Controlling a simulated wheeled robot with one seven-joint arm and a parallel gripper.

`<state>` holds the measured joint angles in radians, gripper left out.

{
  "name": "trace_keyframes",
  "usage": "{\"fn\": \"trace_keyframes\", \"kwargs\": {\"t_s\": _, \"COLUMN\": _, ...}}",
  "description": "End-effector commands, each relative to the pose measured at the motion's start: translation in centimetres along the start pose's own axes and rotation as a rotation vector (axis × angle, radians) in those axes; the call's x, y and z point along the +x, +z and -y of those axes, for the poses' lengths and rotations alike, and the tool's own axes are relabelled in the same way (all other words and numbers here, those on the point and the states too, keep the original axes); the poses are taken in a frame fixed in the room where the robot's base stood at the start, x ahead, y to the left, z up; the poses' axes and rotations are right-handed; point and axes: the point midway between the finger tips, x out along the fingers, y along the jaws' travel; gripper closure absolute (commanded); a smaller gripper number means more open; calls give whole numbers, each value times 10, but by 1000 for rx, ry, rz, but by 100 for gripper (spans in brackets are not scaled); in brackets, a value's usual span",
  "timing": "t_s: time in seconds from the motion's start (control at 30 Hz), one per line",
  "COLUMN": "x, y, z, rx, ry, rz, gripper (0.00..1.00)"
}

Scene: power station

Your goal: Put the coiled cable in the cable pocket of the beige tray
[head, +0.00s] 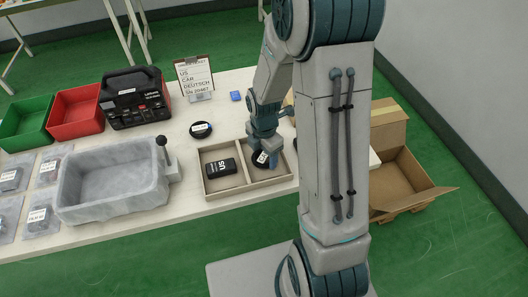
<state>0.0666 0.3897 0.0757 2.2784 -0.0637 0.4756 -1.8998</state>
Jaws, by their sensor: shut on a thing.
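The beige tray (213,188) lies on the pale table and has two compartments. A black device marked "US" (222,168) lies in its left compartment. My gripper (264,150) points down over the right compartment, shut on a black coiled cable (259,160) with a white label. The coil is at the right compartment, close to its floor; I cannot tell whether it touches the floor. My fingers and wrist hide part of the coil and of the tray's far wall.
Another black round item (201,130) with a label lies behind the tray. A grey basin (105,180), red bin (75,112), green bin (25,125), black power unit (135,97) and sign (195,75) stand left and behind. An open cardboard box (408,185) is at right.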

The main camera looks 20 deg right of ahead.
Motion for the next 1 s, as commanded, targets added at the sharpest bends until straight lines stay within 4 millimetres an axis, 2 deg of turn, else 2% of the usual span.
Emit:
{"fn": "trace_keyframes", "kwargs": {"t_s": 0.27, "x": 5, "y": 0, "z": 0, "rx": 0, "ry": 0, "rz": 0, "gripper": 57}}
{"fn": "trace_keyframes", "kwargs": {"t_s": 0.3, "x": 3, "y": 0, "z": 0, "rx": -1, "ry": 0, "rz": 0, "gripper": 23}}
{"fn": "trace_keyframes", "kwargs": {"t_s": 0.33, "x": 3, "y": 0, "z": 0, "rx": -1, "ry": 0, "rz": 0, "gripper": 15}}
{"fn": "trace_keyframes", "kwargs": {"t_s": 0.37, "x": 3, "y": 0, "z": 0, "rx": -1, "ry": 0, "rz": 0, "gripper": 12}}
{"fn": "trace_keyframes", "kwargs": {"t_s": 0.63, "x": 2, "y": 0, "z": 0, "rx": 0, "ry": 0, "rz": 0, "gripper": 12}}
{"fn": "trace_keyframes", "kwargs": {"t_s": 0.77, "x": -5, "y": 0, "z": 0, "rx": 0, "ry": 2, "rz": 1, "gripper": 12}}
{"fn": "trace_keyframes", "kwargs": {"t_s": 0.87, "x": -19, "y": 0, "z": -1, "rx": 0, "ry": 5, "rz": 1, "gripper": 12}}
{"fn": "trace_keyframes", "kwargs": {"t_s": 1.0, "x": -47, "y": 1, "z": -1, "rx": 2, "ry": 7, "rz": 3, "gripper": 12}}
